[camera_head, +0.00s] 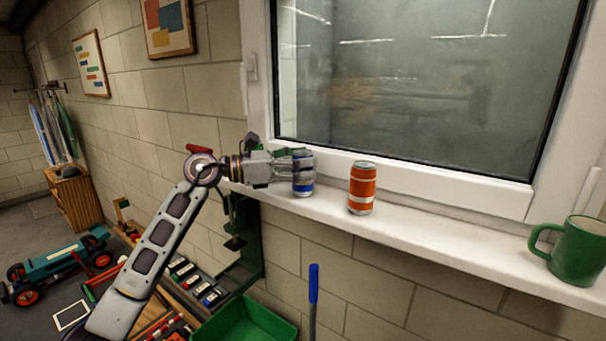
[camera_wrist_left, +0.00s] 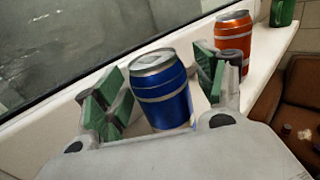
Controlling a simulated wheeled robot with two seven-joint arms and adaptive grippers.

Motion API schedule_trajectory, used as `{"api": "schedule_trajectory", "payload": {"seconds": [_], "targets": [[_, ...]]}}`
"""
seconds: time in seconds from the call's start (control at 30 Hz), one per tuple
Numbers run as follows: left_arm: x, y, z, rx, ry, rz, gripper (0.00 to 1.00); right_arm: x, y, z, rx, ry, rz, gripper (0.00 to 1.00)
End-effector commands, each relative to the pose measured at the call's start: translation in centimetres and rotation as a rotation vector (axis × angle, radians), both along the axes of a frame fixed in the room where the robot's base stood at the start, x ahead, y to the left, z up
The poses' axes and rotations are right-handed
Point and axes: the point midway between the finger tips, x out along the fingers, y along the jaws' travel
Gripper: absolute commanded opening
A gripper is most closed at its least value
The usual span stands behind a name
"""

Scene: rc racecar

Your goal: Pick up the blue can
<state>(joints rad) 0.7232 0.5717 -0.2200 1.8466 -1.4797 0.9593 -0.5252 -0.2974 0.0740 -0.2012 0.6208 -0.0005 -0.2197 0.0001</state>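The blue can (camera_head: 303,188) stands upright on the white windowsill, partly hidden behind my left gripper (camera_head: 306,165) in the head view. In the left wrist view the blue can (camera_wrist_left: 161,90) stands between the two green-padded fingers of my left gripper (camera_wrist_left: 157,88). The fingers are spread, one on each side of the can, and look open. I cannot tell whether either pad touches it. The can's lower end is partly hidden by the gripper body. My right gripper is in neither view.
An orange can (camera_head: 362,188) stands close to the right of the blue can on the windowsill (camera_head: 430,232). A green mug (camera_head: 577,251) stands at the sill's right end. The window (camera_head: 420,80) rises behind. A green bin (camera_head: 247,322) and a blue-tipped handle (camera_head: 313,284) are below.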

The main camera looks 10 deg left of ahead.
Motion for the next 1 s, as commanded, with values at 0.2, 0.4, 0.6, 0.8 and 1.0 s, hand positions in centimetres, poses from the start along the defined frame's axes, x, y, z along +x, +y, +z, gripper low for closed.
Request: {"api": "schedule_trajectory", "payload": {"seconds": [0.2, 0.4, 0.6, 0.8, 1.0], "targets": [[0.0, 0.0, 0.0, 0.000, 0.000, 0.000, 0.42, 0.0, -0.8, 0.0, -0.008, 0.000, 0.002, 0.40], [0.0, 0.0, 0.0, 0.000, 0.000, 0.000, 0.33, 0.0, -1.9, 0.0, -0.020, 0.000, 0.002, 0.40], [0.0, 0.0, 0.0, 0.000, 0.000, 0.000, 0.33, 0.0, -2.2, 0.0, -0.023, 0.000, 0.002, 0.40], [0.0, 0.0, 0.4, 0.000, -0.001, 0.000, 0.33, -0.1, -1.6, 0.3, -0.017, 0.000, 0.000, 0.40], [0.0, 0.0, 1.6, 0.000, -0.001, 0.000, 0.33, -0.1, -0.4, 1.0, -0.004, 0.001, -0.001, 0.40]]}}
